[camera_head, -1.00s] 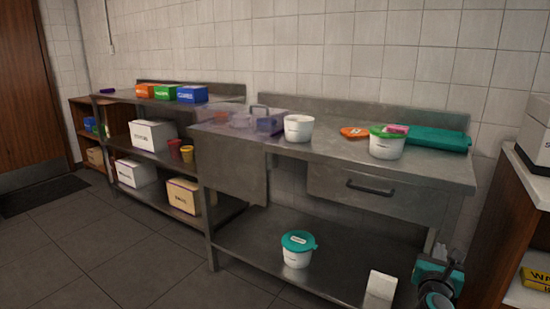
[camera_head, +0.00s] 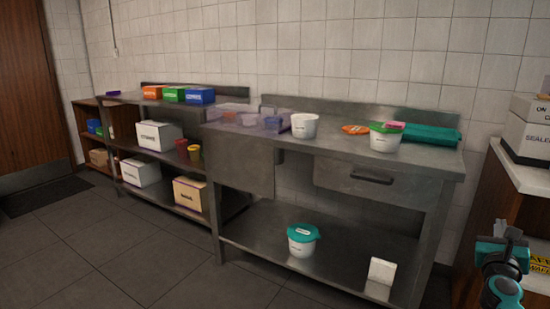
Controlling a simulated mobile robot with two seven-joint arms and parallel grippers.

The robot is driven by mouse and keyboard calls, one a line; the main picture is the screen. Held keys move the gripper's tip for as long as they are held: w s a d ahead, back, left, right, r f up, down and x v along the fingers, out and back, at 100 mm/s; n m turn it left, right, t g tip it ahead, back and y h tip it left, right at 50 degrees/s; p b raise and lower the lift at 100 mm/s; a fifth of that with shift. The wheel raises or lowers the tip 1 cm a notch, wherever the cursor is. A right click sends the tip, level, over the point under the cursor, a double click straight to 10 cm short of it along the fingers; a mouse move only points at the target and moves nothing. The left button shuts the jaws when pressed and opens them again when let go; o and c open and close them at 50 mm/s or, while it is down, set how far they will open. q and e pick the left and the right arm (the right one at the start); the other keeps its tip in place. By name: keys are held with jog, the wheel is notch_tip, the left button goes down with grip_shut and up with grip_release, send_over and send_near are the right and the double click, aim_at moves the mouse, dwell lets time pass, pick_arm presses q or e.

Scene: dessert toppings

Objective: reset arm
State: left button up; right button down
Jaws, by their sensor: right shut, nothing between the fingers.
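My right gripper (camera_head: 507,236) is at the lower right of the head view, above my teal and dark arm links. It is shut and empty. It shows in front of the wooden cabinet, to the right of the steel table (camera_head: 340,161), and appears clear of both. My left gripper is not in view.
The table carries a white tub (camera_head: 304,126), a green-rimmed tub (camera_head: 385,138) and a teal case (camera_head: 432,135). A teal-lidded tub (camera_head: 302,240) and a white block (camera_head: 381,271) sit on its lower shelf. Boxes (camera_head: 525,138) stand on the right cabinet. The left floor is clear.

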jog(key=s+d+r+n+t+h, duration=0.2)
jog(key=s+d+r+n, duration=0.25)
jog(key=d+r, duration=0.8)
jog(key=a+f+n+y, duration=0.7)
jog(key=a+f+n, duration=0.2)
jog(key=a+n, duration=0.3)
jog(key=a+f+n+y, duration=0.7)
jog(key=a+f+n, duration=0.2)
jog(key=a+n, duration=0.4)
jog(key=s+a+f+n+g+y, duration=0.3)
jog(key=s+a+f+n+g, duration=0.1)
jog(key=s+a+f+n, duration=0.6)
jog(key=s+a+f+n+g, duration=0.4)
jog(key=s+a+f+n, duration=0.4)
jog(key=s, duration=0.4)
jog(key=w+a+r+m+t, duration=0.15)
jog(key=a+m, duration=0.25)
jog(key=a, duration=0.5)
pick_arm(q)
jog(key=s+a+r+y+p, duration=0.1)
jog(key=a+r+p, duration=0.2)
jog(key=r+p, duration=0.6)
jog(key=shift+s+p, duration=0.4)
jog(key=shift+p, duration=1.8)
pick_arm(e)
notch_tip(320, 180, up, 10)
jog(key=d, duration=0.2)
jog(key=shift+s+d, duration=0.35)
jog(key=shift+s, duration=0.1)
